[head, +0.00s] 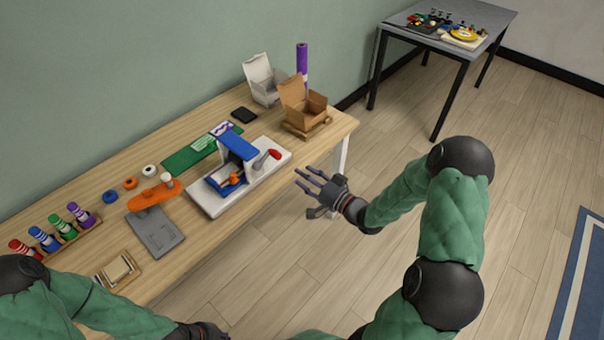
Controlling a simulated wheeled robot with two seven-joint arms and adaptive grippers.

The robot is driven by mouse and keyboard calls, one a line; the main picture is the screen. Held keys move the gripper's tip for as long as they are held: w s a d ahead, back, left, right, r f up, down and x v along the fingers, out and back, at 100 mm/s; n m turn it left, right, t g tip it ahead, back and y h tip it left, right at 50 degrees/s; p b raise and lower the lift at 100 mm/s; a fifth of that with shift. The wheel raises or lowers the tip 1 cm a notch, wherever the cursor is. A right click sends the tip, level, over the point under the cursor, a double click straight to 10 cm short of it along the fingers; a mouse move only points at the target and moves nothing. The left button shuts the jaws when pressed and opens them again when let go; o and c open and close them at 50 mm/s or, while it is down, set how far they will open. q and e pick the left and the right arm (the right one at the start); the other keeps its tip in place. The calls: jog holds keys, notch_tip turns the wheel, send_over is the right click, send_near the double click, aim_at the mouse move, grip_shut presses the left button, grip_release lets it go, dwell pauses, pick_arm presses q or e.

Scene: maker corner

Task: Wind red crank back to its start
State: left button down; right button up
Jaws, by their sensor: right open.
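The red crank (273,154) has a grey arm with a red knob and sits on the right side of a blue press-like frame (238,150). The frame stands on a white base (275,170) on the wooden bench, and an orange part shows inside it. My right gripper (308,183) is open and empty, with its fingers spread. It is to the right of and nearer than the crank, off the bench's front edge, and apart from the crank. My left gripper (203,331) shows only as a dark part at the bottom edge; its fingers are cut off.
Behind the frame lie a green mat (190,158) and a black pad (244,115). A cardboard box (303,110), a white box (262,80) and a purple roll (302,58) stand at the bench's far end. An orange tool (152,195) and grey plate (156,235) lie left.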

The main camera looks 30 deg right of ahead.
jog(key=shift+r, duration=0.1)
jog(key=c, duration=0.6)
jog(key=shift+w+r+n+p, duration=0.1)
jog(key=shift+r+n+p, duration=0.3)
jog(key=shift+p, duration=0.1)
grip_shut()
notch_tip(320, 180, up, 9)
jog(key=a+n+g+h+p, duration=0.1)
jog(key=a+n+g+p, duration=0.1)
jog(key=n+p, duration=0.95)
jog(key=w+a+f+n+b, duration=0.1)
jog(key=w+f+b, duration=0.3)
jog(key=w, duration=0.6)
jog(key=shift+a+f, duration=0.65)
jog(key=shift+f, duration=0.5)
